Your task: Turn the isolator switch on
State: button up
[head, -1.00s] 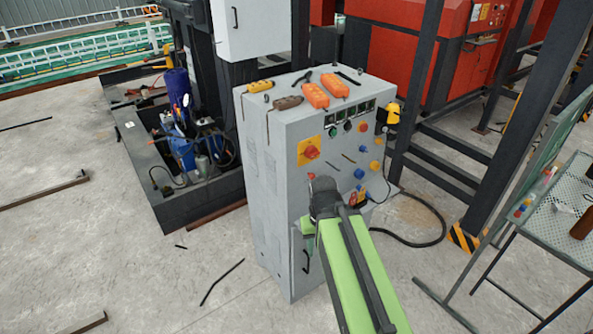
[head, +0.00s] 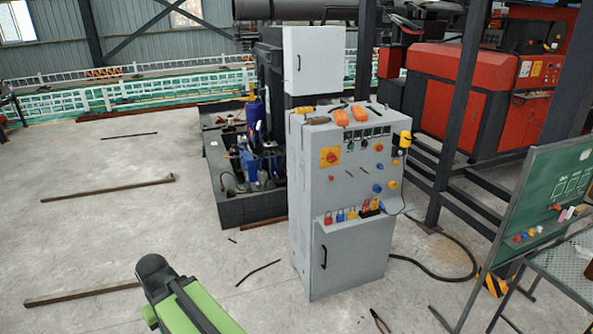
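The isolator switch (head: 331,156) is a red rotary knob on a yellow square plate. It sits at the upper left of the front panel of a grey control cabinet (head: 350,250) in the middle of the head view. The knob is too small to tell which way it is turned. My green arm with its dark joint shows at the bottom left, in front of the cabinet and apart from it in the picture. My gripper's fingers do not show. Nothing covers the switch.
Padlocks (head: 340,216) in several colours line a ledge below the panel. Orange handsets (head: 360,113) and tools lie on the cabinet top. A black cable (head: 440,274) and pliers (head: 380,321) lie on the floor. A chalkboard (head: 545,195) stands right. Floor to the left is mostly clear.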

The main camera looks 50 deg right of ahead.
aim_at(331, 158)
jog(key=z, duration=0.75)
jog(key=i, duration=1.1)
jog(key=z, duration=0.05)
jog(key=k, duration=0.7)
jog(key=z, duration=0.2)
jog(key=i, duration=0.7)
jog(key=u, duration=0.3)
jog(key=k, duration=0.8)
jog(key=z, duration=0.25)
jog(key=i, duration=0.8)
jog(key=u, duration=0.05)
